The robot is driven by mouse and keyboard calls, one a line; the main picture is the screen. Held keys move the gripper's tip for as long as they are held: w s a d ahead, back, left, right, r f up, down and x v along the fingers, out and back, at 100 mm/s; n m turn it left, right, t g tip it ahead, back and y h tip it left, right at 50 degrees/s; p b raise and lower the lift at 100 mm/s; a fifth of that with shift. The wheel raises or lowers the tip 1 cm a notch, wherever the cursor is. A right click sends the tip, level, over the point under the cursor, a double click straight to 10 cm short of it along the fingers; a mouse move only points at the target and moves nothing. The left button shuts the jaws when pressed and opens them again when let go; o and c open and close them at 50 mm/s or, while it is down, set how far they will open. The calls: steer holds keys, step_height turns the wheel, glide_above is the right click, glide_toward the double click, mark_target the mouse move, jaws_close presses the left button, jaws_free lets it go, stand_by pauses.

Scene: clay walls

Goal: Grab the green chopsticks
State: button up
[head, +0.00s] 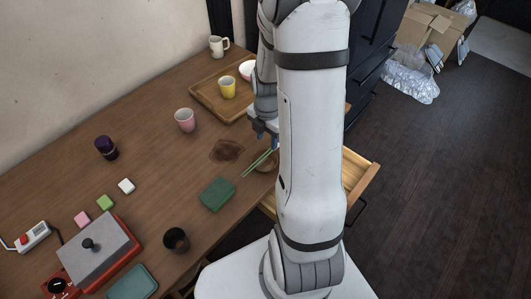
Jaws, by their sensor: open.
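The green chopsticks (256,165) lie at a slant near the table's front edge. My white arm link hides the area just to the right.
A dark stain or mat (226,151) and a green box (217,194) are left of the chopsticks. A pink cup (185,120) and a wooden tray (205,91) with a yellow cup (227,87) stand farther back. An open wooden drawer (358,172) juts out at right.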

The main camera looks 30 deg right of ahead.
mark_target(266, 153)
steer(key=f, duration=0.7)
steer(key=shift+w+d+f, duration=0.1)
steer(key=shift+w, duration=0.3)
jaws_close()
